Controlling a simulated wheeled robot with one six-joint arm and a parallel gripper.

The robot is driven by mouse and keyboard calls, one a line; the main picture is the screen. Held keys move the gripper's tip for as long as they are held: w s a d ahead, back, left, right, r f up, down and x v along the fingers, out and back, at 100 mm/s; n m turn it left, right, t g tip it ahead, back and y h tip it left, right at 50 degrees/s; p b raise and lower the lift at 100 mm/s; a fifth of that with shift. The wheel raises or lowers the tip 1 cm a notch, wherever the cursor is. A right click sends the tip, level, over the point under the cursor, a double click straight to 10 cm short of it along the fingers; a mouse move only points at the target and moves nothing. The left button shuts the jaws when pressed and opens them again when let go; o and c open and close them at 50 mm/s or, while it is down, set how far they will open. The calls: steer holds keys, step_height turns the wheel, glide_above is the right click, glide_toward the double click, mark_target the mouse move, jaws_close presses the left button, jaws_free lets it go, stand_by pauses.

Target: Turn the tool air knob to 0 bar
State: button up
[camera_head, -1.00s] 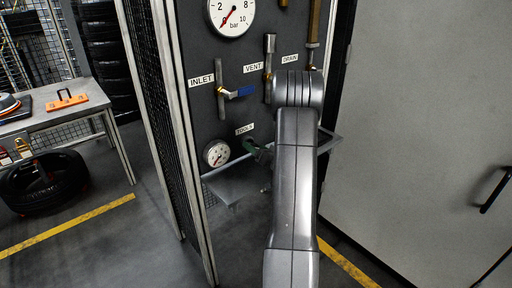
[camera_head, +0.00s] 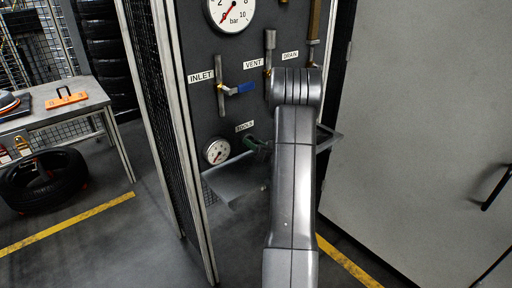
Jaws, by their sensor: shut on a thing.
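The tool air knob (camera_head: 250,142) is a small green part on the dark panel, below the TOOLS label (camera_head: 245,127) and right of a small round white gauge (camera_head: 217,150). The gauge's needle points to the lower left, but its numbers are too small to read. My gripper (camera_head: 262,152) is at the knob and shut on it. Only a dark sliver of the gripper shows. My grey arm hides most of it, and the fingertips cannot be made out clearly.
A large gauge (camera_head: 231,14) above reads near 0 bar. A small grey shelf (camera_head: 230,185) juts out below. A mesh guard (camera_head: 160,110) stands left.

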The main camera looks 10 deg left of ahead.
steer(key=n+b, duration=0.2)
steer(key=b, duration=0.1)
steer(key=shift+f, duration=0.3)
steer(key=n+b, duration=0.3)
steer(key=b, duration=0.3)
steer(key=shift+n, duration=0.3)
steer(key=n+b, duration=0.6)
steer(key=b, duration=0.2)
steer(key=shift+s+a, duration=0.1)
steer(key=shift+s, duration=0.05)
steer(key=n+b, duration=0.6)
steer(key=shift+n+b, duration=0.3)
steer(key=shift+b, duration=0.1)
steer(key=n+b, duration=0.4)
steer(key=n, duration=0.1)
steer(key=shift+s+a, duration=0.1)
steer(key=shift+b, duration=0.3)
steer(key=o, duration=1)
steer(key=shift+r, duration=0.1)
